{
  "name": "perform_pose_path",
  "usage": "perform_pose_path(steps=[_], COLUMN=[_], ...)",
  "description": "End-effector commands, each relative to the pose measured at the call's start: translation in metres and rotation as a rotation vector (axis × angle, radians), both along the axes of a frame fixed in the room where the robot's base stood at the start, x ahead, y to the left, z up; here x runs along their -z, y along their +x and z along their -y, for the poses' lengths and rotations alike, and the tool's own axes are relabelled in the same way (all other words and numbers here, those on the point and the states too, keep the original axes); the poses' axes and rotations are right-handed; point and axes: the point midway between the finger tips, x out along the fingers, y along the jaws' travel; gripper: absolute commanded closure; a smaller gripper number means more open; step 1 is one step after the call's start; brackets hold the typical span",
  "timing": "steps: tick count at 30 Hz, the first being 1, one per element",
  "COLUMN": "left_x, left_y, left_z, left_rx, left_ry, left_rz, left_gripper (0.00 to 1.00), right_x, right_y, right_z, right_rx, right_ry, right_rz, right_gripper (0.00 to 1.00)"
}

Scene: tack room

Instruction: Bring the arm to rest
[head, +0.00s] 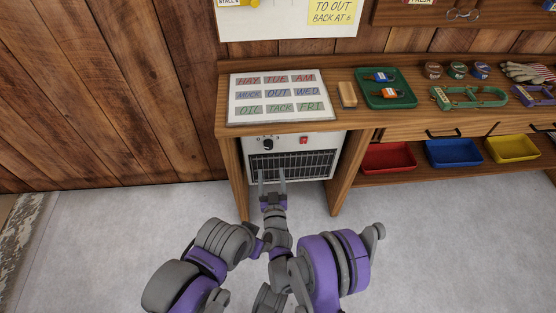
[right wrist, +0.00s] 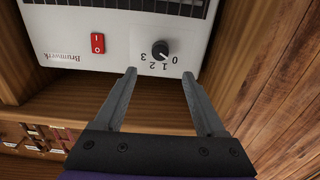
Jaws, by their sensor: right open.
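My right gripper (head: 271,176) is open and empty, in front of the grille of a white heater (head: 312,140) under the bench. In the right wrist view its two fingers (right wrist: 159,76) are spread apart, with nothing between them. The heater front shows upside down there (right wrist: 105,18), with a dark dial (right wrist: 160,49) marked 0 to 3 and a red rocker switch (right wrist: 98,43). The dial appears close to the fingertips; I cannot tell whether they touch the heater. My left gripper is not in view.
The wooden bench (head: 225,119) carries a lettered board (head: 315,77), a wooden block (head: 347,95) and a green tray (head: 412,99). Red (head: 388,171), blue (head: 453,165) and yellow (head: 513,161) bins sit on its lower shelf. Grey floor (head: 110,225) at left is clear.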

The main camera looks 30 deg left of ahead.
Motion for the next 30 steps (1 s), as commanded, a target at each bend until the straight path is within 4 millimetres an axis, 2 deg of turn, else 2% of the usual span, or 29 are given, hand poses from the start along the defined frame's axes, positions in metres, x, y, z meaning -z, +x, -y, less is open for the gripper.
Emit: perform_pose_path(steps=[8,11,14,18,22,26,30], left_x=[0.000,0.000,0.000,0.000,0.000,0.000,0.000], left_y=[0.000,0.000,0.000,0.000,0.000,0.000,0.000], left_z=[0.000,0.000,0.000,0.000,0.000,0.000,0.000], left_rx=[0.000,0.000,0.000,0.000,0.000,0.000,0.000], left_ry=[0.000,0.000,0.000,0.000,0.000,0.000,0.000], left_rz=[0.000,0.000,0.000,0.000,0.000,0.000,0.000], left_gripper=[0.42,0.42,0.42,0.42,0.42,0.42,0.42], right_x=[-0.003,-0.014,-0.033,-0.064,-0.088,-0.106,-0.120], right_y=[0.002,0.011,0.024,0.037,0.036,0.022,-0.006], right_z=[0.002,0.012,0.033,0.077,0.124,0.175,0.231], right_rx=[-0.001,-0.004,-0.011,-0.013,-0.001,0.027,0.076], right_ry=[-0.003,-0.017,-0.043,-0.092,-0.136,-0.177,-0.218], right_rz=[-0.004,-0.027,-0.076,-0.179,-0.288,-0.405,-0.540], right_gripper=[0.27,0.27,0.27,0.27,0.27,0.27,0.27])
